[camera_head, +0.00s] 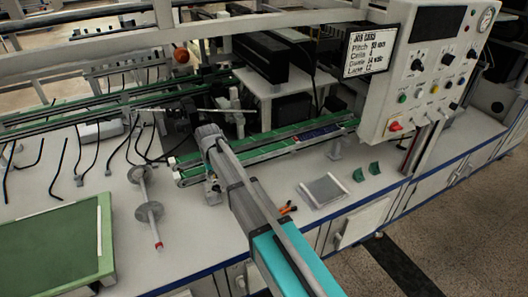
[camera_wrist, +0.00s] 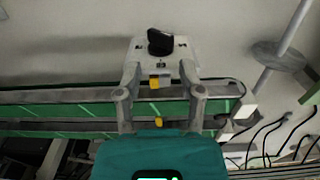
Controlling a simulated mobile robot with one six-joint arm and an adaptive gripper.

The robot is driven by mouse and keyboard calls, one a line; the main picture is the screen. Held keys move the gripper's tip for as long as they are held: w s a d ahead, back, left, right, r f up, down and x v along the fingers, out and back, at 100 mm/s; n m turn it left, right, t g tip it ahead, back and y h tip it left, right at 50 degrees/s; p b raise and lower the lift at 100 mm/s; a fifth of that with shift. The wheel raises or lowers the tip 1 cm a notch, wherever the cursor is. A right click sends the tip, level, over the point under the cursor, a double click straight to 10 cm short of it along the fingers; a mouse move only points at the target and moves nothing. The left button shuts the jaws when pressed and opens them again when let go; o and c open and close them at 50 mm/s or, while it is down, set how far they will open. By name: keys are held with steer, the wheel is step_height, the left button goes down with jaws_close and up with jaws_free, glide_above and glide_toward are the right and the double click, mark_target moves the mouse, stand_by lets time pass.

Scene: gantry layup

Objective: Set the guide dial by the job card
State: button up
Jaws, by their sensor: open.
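The guide dial is a black knob (camera_wrist: 160,42) on a pale plate with small dark marks, beside the green conveyor in the wrist view. The mark values are too small to read. My gripper (camera_wrist: 160,78) is open, its two grey fingers apart and pointing toward the dial plate. The knob shows just beyond the fingertips; nothing is visibly held. In the head view my arm hides most of this spot. The job card (camera_head: 367,52) hangs on the control panel's left side; its guide line seems to read 14, but the print is blurred.
The conveyor (camera_head: 275,150) has green belts and dark cells. The control panel (camera_head: 425,75) has knobs, buttons and a gauge. A spindle with discs (camera_head: 149,212) lies left, near a green board (camera_head: 50,255).

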mark_target(217, 189)
steer(key=shift+r+p, duration=3.75)
steer(key=shift+r, duration=0.35)
steer(key=s+d+r+m+p, duration=0.1)
steer(key=s+d+r+p, duration=0.2)
steer(key=d, duration=0.6)
steer(key=s+d+r+m+p, duration=0.1)
steer(key=s+d+r+p, duration=0.2)
steer(key=d, duration=0.6)
steer(key=shift+s, duration=0.15)
steer(key=s+d+m, duration=0.3)
steer(key=s+d, duration=0.9)
steer(key=d, duration=0.3)
steer(key=shift+s+d, duration=0.2)
steer(key=shift+d, duration=0.1)
steer(key=shift+o, duration=0.5)
steer(key=shift+r, duration=0.1)
steer(key=shift+a, duration=0.1)
